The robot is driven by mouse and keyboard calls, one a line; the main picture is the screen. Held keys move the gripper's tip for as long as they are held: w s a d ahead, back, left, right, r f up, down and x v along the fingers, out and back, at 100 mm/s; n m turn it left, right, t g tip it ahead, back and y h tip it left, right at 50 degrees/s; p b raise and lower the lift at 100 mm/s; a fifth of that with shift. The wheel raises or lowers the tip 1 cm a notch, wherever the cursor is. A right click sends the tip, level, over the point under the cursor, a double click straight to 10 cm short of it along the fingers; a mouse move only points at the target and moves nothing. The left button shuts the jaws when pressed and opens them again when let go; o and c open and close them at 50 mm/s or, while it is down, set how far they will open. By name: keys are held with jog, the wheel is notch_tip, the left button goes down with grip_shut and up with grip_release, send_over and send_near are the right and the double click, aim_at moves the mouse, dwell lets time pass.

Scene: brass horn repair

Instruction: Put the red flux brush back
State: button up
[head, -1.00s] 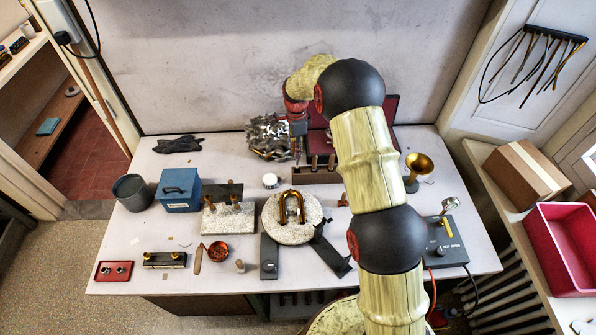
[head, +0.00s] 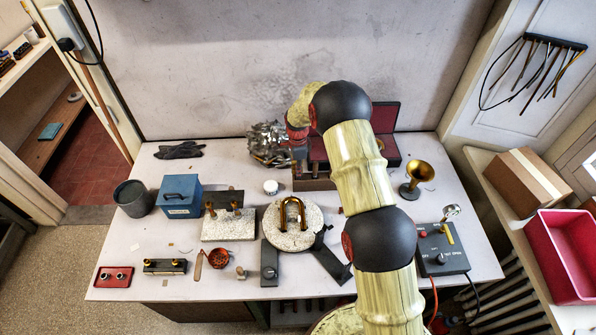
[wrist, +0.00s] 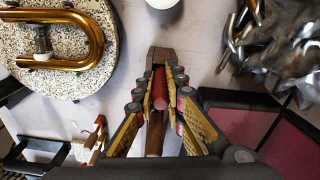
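A red, rod-like handle (wrist: 159,88), which looks like the red flux brush, stands between the fingers of my gripper (wrist: 164,78) in the wrist view. The fingers are close around it near their tips. I cannot tell whether both pads touch it. A brown wooden rack (wrist: 160,54) lies just beyond the fingertips. The rack (head: 312,184) also shows in the head view at the back middle of the bench, with my gripper (head: 299,152) at it. The brush's lower end is hidden by the fingers and rack.
A soldering plate (head: 300,239) with a brass bend (head: 293,211) sits in front of the rack. Crumpled silvery material (head: 268,142) lies left of it, and an open red-lined case (head: 386,150) is behind. A brass bell (head: 419,170) stands to the right.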

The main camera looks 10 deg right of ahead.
jog(key=o, duration=0.5)
jog(key=shift+r, duration=0.15)
